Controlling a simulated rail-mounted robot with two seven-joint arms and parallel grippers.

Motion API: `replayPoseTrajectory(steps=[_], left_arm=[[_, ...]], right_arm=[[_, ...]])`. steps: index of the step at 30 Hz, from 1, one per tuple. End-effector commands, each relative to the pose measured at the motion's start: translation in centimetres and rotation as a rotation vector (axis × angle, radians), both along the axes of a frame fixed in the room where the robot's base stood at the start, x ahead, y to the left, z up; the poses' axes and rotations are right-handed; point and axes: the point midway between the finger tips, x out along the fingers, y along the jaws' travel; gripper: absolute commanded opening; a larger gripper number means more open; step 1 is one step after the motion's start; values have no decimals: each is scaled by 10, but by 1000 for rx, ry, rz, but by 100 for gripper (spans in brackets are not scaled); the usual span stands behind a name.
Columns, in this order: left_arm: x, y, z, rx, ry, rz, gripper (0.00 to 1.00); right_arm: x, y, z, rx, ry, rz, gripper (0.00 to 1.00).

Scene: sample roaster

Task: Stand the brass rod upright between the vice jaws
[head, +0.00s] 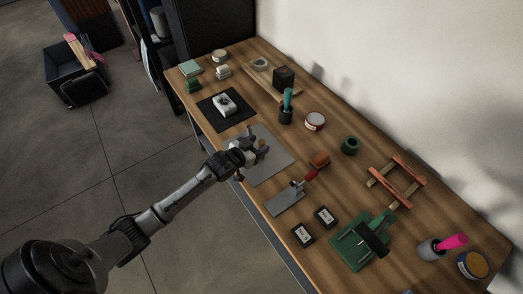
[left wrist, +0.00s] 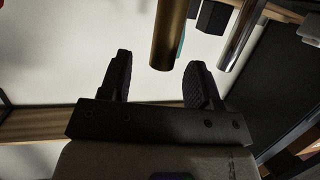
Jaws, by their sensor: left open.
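My left gripper (head: 261,146) is over the grey sheet near the middle of the bench in the head view. In the left wrist view its two dark fingers (left wrist: 157,78) stand apart with nothing held. A brass rod (left wrist: 168,35) comes down from the top edge there, its near end in line with the gap between the fingers; contact is not visible. I cannot pick the rod out in the head view. A pale, compact device (head: 224,104) on a black mat may be the vice, but I cannot be sure. My right gripper is not in view.
A shiny steel rod (left wrist: 240,38) is right of the brass one. The grey sheet (head: 270,165) is flat on the bench. A red-handled tool (head: 290,196), a green stand (head: 345,247), a wooden frame (head: 397,183) and a teal-handled item in a dark cup (head: 286,112) surround it.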

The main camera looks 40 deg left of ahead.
Motion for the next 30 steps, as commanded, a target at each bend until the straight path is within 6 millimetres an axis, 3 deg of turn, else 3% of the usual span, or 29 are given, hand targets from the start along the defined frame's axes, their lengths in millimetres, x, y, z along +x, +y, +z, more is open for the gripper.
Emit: replayPoseTrajectory(steps=[9, 19, 30], left_arm=[[37, 0, -12, 0, 0, 0, 57], [41, -1, -13, 0, 1, 0, 57], [40, -1, -13, 0, 1, 0, 22]], right_arm=[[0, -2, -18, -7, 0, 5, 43], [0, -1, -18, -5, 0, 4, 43], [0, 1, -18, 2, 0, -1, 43]])
